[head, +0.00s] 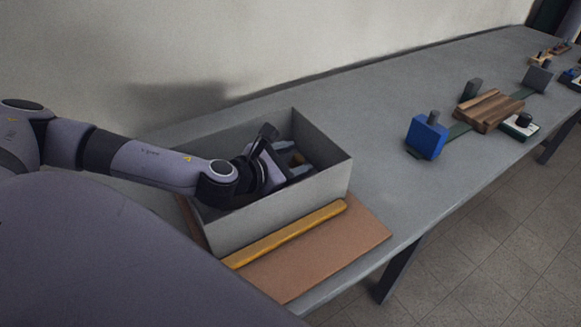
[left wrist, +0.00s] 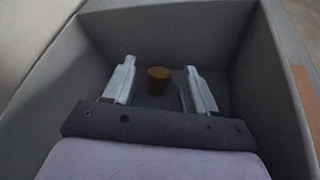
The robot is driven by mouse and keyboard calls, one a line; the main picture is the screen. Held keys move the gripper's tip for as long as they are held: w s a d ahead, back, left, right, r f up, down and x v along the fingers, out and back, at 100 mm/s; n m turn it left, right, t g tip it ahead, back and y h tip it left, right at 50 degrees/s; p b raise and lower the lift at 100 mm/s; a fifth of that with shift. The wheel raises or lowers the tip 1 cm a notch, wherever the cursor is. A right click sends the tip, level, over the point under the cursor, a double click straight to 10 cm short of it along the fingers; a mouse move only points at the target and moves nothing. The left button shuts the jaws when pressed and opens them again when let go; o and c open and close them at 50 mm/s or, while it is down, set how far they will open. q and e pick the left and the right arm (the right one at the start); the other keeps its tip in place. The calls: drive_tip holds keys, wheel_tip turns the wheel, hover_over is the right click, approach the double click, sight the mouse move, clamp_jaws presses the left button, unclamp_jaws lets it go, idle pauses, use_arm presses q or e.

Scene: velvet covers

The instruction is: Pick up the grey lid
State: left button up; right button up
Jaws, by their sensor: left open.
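A brown knob (left wrist: 158,74) stands up from the floor of a grey open box, seen between my fingers in the left wrist view. The dark grey surface under it (left wrist: 152,98) appears to be the grey lid, but its outline is hard to tell from the box floor. In the head view the knob (head: 298,158) shows beside my fingers. My left gripper (head: 290,163) reaches down into the box, open, with one finger on each side of the knob and a gap to both. My right gripper is not in view.
The grey box (head: 290,212) has high walls close around my left gripper. A yellow bar (head: 290,232) lies along its front on a brown board (head: 330,248). Farther right stand a blue block (head: 426,138), a wooden block (head: 488,111) and several small items. The table between is clear.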

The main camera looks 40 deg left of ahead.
use_arm(q)
clamp_jaws()
drive_tip(key=shift+r, duration=0.1)
wheel_tip(320, 180, up, 20)
drive_tip(key=p, duration=0.7)
